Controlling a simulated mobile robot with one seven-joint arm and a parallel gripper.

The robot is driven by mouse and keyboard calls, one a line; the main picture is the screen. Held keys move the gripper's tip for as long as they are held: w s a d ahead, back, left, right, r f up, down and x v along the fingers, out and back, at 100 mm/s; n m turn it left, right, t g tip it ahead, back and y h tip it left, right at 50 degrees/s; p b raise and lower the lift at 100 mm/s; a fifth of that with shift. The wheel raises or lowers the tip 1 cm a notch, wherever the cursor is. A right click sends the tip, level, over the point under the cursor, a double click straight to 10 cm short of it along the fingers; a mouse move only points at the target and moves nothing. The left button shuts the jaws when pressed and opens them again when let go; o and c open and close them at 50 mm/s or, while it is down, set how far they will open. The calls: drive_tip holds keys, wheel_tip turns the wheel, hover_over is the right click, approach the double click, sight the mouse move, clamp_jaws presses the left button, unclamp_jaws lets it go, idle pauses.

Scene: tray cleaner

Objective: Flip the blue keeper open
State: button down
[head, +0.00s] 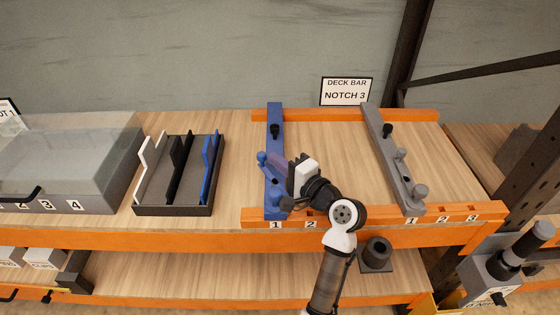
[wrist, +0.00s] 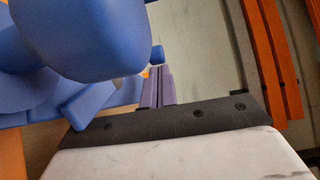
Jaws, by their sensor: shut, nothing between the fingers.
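The blue deck bar (head: 274,112) lies front to back across the orange rails, at notch 1. The blue keeper, with a rounded knob (head: 262,157), is at its front part, partly hidden by my gripper. In the wrist view a large rounded blue part (wrist: 80,40), seemingly the keeper's, fills the upper left. My gripper (head: 276,168) is at the bar's front half, reaching in from the right. Its fingers (wrist: 154,88) are together and empty, close to the blue part. I cannot tell whether they touch it or how far the keeper is turned.
A grey deck bar (head: 380,140) with similar knobs lies to the right. A black tray (head: 173,210) with white, black and blue dividers stands left, beside a clear-lidded box (head: 70,150). An orange front rail (head: 350,215) carries notch numbers. A sign (head: 346,91) reads "Deck bar notch 3".

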drive_tip(key=shift+a+n+g+y, duration=0.2)
drive_tip(key=shift+n+g+y, duration=0.55)
drive_tip(key=shift+g, duration=0.15)
drive_tip(key=shift+a+n+g+y, duration=0.2)
drive_tip(key=shift+n+g+y, duration=0.55)
drive_tip(key=shift+g, duration=0.15)
drive_tip(key=shift+w, duration=0.1)
